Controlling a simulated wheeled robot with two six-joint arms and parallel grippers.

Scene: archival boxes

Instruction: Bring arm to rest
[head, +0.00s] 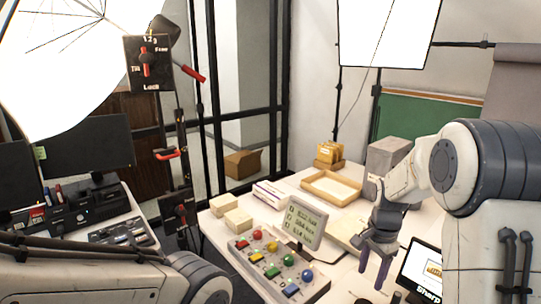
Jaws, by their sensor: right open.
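My right arm comes in from the right and bends down over the white table (335,262). Its gripper (375,270) points downward at the front right of the table, with its two purple-grey fingers apart and nothing between them. It hangs between the button panel and a tablet-like screen. My left arm (110,278) shows at the bottom left as a white link and a grey joint. Its gripper is out of the frame.
The button panel (262,268) has coloured knobs and a small display (305,222). Pale boxes (238,221), an open tray (331,187) and a grey box (388,156) stand behind. The tablet-like screen (424,268) is close right of the gripper. A lever stand (180,160) rises left.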

